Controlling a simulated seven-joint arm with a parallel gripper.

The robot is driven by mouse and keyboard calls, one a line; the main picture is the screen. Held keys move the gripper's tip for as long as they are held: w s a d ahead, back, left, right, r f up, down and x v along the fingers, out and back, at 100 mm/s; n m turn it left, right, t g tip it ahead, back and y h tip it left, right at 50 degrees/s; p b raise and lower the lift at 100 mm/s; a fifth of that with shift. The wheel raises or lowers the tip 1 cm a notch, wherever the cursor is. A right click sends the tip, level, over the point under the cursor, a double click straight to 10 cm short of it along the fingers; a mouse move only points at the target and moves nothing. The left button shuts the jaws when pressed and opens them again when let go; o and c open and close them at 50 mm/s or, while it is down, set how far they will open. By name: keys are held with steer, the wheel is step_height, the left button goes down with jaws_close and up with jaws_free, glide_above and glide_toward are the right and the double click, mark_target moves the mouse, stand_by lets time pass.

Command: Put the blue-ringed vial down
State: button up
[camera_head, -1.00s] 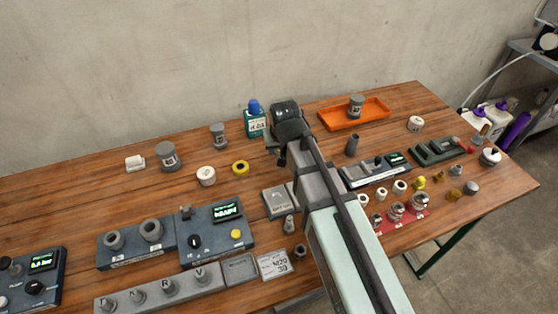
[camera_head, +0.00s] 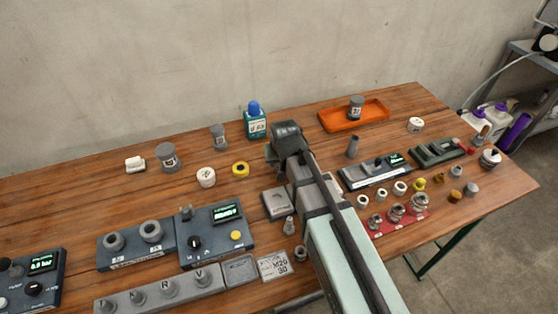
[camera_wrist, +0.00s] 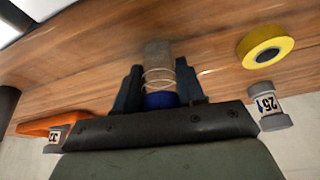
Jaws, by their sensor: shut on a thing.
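The blue-ringed vial (camera_wrist: 158,56) shows in the wrist view as a grey cylinder with pale rings and a blue band. The band sits low between the dark fingers of my gripper (camera_wrist: 161,88), which are shut on the vial. In the head view my gripper (camera_head: 274,160) hangs over the middle of the table, right of the yellow ring; my own wrist hides the vial there. I cannot tell whether the vial touches the wood.
A yellow ring (camera_head: 241,169), a white roll (camera_head: 205,177) and a blue-capped bottle (camera_head: 255,122) stand near my gripper. A grey control box (camera_head: 215,235) and a small grey block (camera_head: 277,205) lie in front. An orange tray (camera_head: 335,120) is at the back right.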

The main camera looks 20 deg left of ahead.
steer(key=shift+f, duration=0.1)
steer(key=o, duration=1)
steer(key=shift+o, duration=0.2)
steer(key=v, duration=1.2)
steer(key=shift+w, duration=0.1)
